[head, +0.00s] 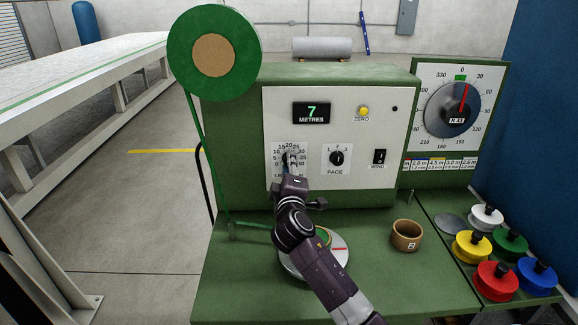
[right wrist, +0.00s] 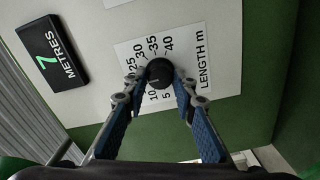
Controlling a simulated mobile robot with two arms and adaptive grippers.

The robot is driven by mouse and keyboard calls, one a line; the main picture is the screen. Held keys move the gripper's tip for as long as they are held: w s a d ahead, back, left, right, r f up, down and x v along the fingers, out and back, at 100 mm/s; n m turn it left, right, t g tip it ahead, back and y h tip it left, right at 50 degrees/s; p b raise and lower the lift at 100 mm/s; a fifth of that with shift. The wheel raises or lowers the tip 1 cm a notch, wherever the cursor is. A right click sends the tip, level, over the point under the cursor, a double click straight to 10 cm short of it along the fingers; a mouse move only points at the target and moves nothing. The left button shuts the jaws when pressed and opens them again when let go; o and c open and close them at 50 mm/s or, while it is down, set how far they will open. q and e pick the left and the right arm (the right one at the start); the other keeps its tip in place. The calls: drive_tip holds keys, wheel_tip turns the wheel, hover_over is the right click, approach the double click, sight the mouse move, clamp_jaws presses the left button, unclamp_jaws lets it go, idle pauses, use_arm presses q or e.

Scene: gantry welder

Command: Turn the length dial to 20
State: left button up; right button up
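The length dial (right wrist: 159,72) is a small black knob on a white scale plate marked in steps up to 40. In the right wrist view it sits between my right gripper's two fingertips (right wrist: 160,80), which appear to touch its sides. I cannot make out where its pointer stands, and a finger covers part of the scale. In the head view my right gripper (head: 291,166) is in front of the dial and hides most of it. The scale plate (head: 276,149) shows around it. My left gripper is not in view.
Above the dial a display (head: 312,113) reads 7 metres. To the right are the pace knob (head: 337,158) and wind switch (head: 379,157). A green reel (head: 240,50) stands upper left. A brown ring (head: 407,235) and several coloured spools (head: 497,280) are on the bench at right.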

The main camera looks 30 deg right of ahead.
drive_tip(key=o, duration=0.4)
drive_tip(key=shift+o, duration=0.2)
drive_tip(key=v, duration=1.2)
